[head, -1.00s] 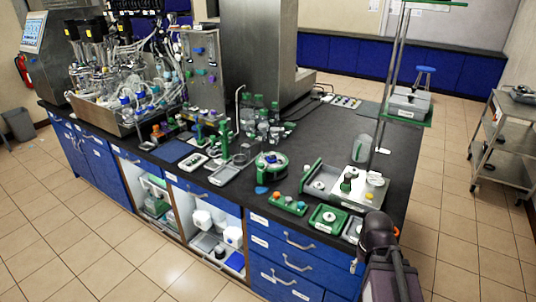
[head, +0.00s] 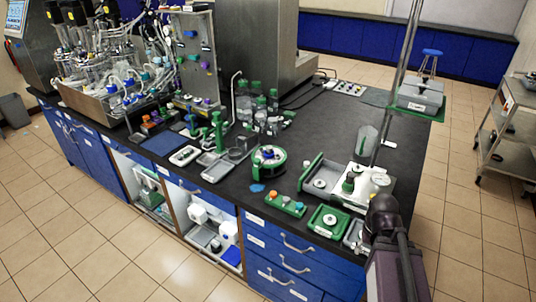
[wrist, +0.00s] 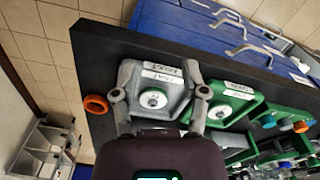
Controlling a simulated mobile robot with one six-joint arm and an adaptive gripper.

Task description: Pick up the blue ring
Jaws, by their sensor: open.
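No blue ring can be told for certain. A small blue piece (wrist: 268,122) sits at one end of a green rack (wrist: 280,116) at the right of the wrist view, beside a teal and an orange piece; its shape is too small to tell. In the head view the rack (head: 286,205) lies near the bench's front edge. A flat blue item (head: 257,188) lies behind it on the bench. My gripper (wrist: 158,94) is open and empty, its fingers apart over a grey labelled tray (wrist: 172,108). The rack is off to its right in the wrist view.
A green tray (head: 328,221) stands between the grey tray and the rack. An orange ring (wrist: 96,104) shows by the bench edge. A green round device (head: 268,159) and a grey-green box (head: 318,184) stand behind. A metal post (head: 402,75) rises at the right.

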